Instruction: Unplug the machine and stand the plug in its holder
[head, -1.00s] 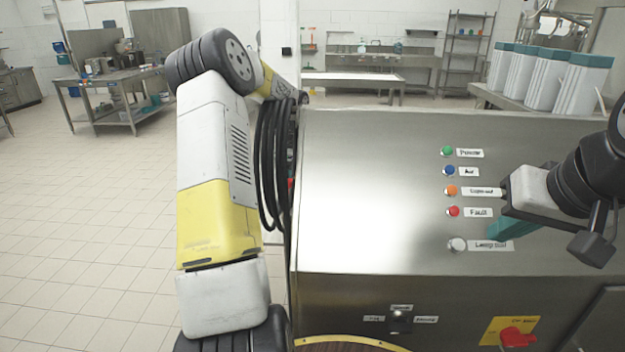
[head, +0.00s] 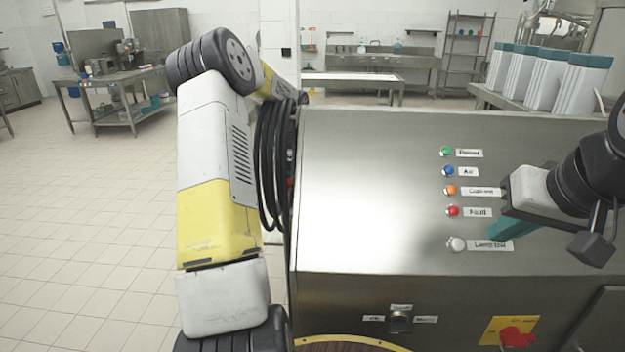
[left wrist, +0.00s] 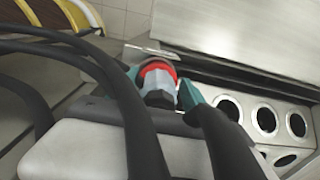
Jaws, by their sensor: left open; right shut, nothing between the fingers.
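The machine (head: 370,190) is a steel cabinet with lamps and switches. In the left wrist view, the plug (left wrist: 158,82), grey with a red collar, sits between the teal fingers of my left gripper (left wrist: 162,88). The fingers stand open at its two sides; whether they touch it is unclear. How far the plug is seated is hidden. Black cable loops (head: 272,165) hang at the machine's left side and cross the wrist view. My right gripper (head: 512,228) is shut and empty before the panel, near the lowest button. I cannot make out the plug holder.
In the left wrist view a row of round holes (left wrist: 265,118) lies right of the plug. A red switch on a yellow plate (head: 515,332) is at the machine's lower front. White containers with teal lids (head: 540,78) stand behind it. Floor at left is clear.

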